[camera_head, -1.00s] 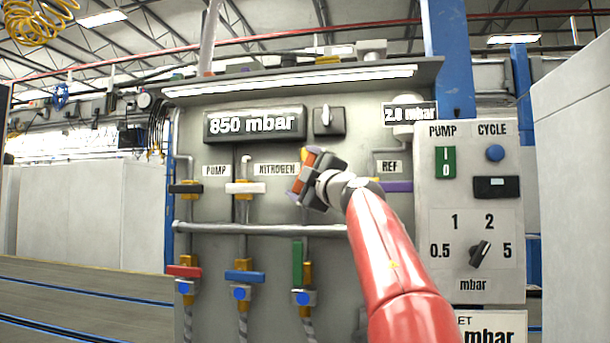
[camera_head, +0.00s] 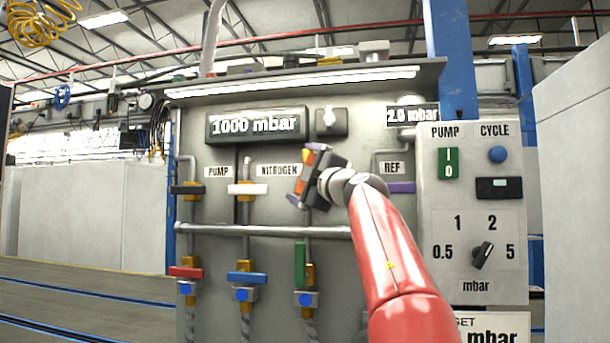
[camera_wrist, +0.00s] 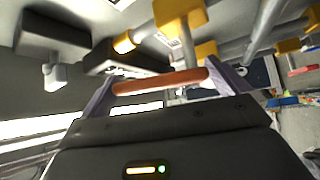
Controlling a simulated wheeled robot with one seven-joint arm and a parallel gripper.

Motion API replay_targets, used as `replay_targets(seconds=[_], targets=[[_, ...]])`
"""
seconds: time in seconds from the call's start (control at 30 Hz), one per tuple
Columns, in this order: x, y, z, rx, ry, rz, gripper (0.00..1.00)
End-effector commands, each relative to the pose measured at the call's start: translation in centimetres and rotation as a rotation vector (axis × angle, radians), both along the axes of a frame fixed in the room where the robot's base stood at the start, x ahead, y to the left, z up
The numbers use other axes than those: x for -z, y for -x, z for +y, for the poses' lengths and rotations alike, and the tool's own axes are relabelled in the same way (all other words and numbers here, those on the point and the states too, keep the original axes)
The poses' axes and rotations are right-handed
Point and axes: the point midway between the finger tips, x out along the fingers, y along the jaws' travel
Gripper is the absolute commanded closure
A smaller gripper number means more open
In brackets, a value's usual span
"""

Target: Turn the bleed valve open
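An orange-red lever (camera_wrist: 160,81), which I take for the bleed valve's handle, lies crosswise between my gripper's fingers (camera_wrist: 165,92) in the wrist view. Its ends are close to both fingers; I cannot tell if they touch. Brass valve parts (camera_wrist: 195,52) sit just behind it. In the head view my gripper (camera_head: 303,175) is tilted against the panel, right of the NITROGEN label, with its fingers wide apart. Orange shows between them (camera_head: 299,188), and the gripper hides most of the lever. The pressure display (camera_head: 255,125) reads 1000 mbar.
Close by are a black lever (camera_head: 187,190), a white lever (camera_head: 246,188) and a purple lever (camera_head: 401,188). Red (camera_head: 185,272), blue (camera_head: 247,278) and green (camera_head: 299,265) levers sit below a horizontal pipe (camera_head: 250,231). A control box (camera_head: 470,195) stands right of my arm.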

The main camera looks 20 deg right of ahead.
Motion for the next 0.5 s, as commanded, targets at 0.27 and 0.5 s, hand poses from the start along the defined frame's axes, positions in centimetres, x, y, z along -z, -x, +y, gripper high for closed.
replay_targets(seconds=[0.27, 0.5], targets=[[1.0, 2.3, -0.4, 0.002, -0.001, 0.000, 0.00], [1.9, 6.1, -0.9, 0.001, 0.001, 0.000, 0.00]])
